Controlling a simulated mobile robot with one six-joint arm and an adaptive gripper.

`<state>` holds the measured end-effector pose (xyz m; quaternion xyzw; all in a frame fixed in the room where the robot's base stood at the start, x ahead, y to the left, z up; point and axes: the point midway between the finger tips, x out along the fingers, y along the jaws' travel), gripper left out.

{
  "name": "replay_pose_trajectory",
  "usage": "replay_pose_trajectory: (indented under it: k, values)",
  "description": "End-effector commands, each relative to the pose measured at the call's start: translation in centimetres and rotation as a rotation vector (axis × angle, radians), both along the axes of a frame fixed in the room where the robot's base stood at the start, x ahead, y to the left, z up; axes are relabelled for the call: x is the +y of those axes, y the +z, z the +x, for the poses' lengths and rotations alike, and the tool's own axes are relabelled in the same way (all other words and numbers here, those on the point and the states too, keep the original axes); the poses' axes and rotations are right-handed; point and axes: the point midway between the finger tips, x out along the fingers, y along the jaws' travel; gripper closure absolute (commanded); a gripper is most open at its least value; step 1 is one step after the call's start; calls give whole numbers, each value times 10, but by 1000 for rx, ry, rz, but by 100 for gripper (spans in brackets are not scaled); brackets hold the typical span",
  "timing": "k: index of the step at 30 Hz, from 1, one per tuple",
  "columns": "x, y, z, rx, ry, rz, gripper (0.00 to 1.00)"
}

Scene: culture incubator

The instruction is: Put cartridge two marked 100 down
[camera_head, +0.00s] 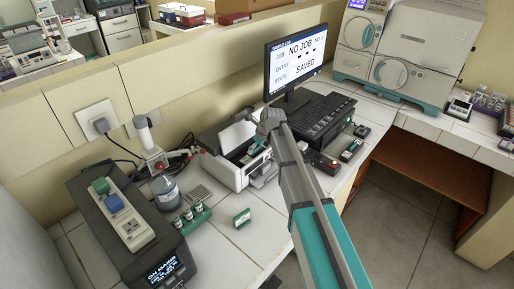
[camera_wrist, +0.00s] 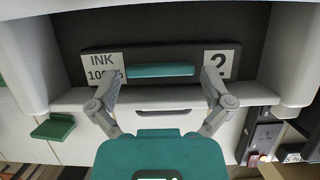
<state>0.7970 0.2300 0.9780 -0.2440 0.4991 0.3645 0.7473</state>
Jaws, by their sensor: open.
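A dark cartridge with a teal grip bar (camera_wrist: 160,70) lies in the white printer bay in the wrist view. Its white labels read "INK 100%" (camera_wrist: 103,68) and "2" (camera_wrist: 221,64). My gripper (camera_wrist: 162,83) is open, with one finger to each side of the grip bar. Both fingers look apart from the bar, and nothing is held. The white printer (camera_head: 228,168) stands on the bench with its top open in the head view. My arm reaches over it there and hides part of the bay.
Small dark cartridge-like items (camera_head: 351,150) lie right of the printer, near a black keyboard (camera_head: 322,115) and monitor. A green card-like block (camera_head: 242,218) and a green vial rack (camera_head: 190,217) stand at the front left. Bare bench shows between the printer and the green block.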

Motion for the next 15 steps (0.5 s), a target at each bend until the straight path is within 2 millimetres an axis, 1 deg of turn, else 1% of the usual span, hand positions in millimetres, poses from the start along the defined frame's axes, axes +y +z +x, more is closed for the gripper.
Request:
replay_pose_trajectory:
  k: [8, 15]
  values:
    - [0, 8, 0, 0, 0, 0, 0]
    - [-4, 25, -3, 0, -1, 0, 0]
